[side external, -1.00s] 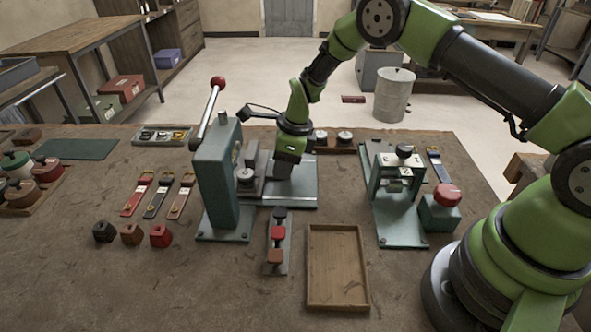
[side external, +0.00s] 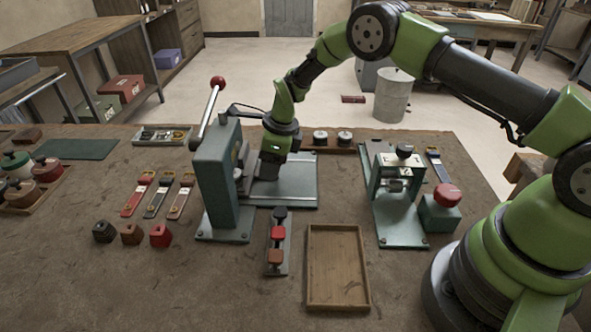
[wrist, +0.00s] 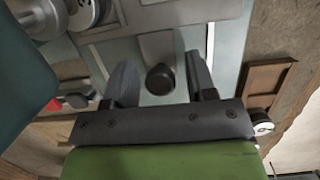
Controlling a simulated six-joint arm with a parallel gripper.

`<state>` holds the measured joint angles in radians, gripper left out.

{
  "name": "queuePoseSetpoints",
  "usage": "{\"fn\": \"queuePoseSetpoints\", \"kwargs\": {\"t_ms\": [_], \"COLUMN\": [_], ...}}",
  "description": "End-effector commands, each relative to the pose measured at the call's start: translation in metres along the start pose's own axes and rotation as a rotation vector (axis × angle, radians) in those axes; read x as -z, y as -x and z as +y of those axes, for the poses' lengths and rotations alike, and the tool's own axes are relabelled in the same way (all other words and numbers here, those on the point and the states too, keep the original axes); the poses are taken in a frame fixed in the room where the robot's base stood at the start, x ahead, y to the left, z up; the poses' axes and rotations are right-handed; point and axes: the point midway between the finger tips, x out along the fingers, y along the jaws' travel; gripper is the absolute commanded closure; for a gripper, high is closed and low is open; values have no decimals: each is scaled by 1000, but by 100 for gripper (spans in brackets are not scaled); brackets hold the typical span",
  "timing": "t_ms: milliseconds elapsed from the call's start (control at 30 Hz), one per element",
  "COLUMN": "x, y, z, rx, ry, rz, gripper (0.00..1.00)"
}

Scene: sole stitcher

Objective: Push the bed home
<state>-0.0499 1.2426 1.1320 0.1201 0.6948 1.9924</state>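The teal stitcher (side external: 217,170) stands left of centre, with a raised lever (side external: 207,112) ending in a red ball. Its grey bed shows only in part beside the column in the side view. In the wrist view, a pale bed plate (wrist: 157,46) carries a dark round knob (wrist: 160,79). My gripper (side external: 268,176) is low over the teal base plate (side external: 299,182), close to the right of the column. In the wrist view, the fingers of my gripper (wrist: 160,75) are spread on either side of the knob, with gaps visible. The bed's inner end is hidden by the column.
A wooden tray (side external: 337,287) lies in front, beside a rack (side external: 277,250) of coloured blocks. A second teal fixture (side external: 399,205) and a red button (side external: 447,195) stand to the right. Strips (side external: 157,197) and small blocks (side external: 131,234) lie left of the stitcher.

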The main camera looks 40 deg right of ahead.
Motion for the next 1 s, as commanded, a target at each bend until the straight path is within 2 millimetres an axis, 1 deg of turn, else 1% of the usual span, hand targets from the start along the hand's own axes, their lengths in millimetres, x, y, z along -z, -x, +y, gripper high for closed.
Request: {"fn": "queuePoseSetpoints", "kwargs": {"t_ms": [167,800,1000], "x": [-1,-14,-16], "y": [6,57,63], "z": [0,0,0], "rx": [-1,0,-1], "ry": [-1,-1,-1], "rz": [0,0,2], "gripper": [49,49,49]}}
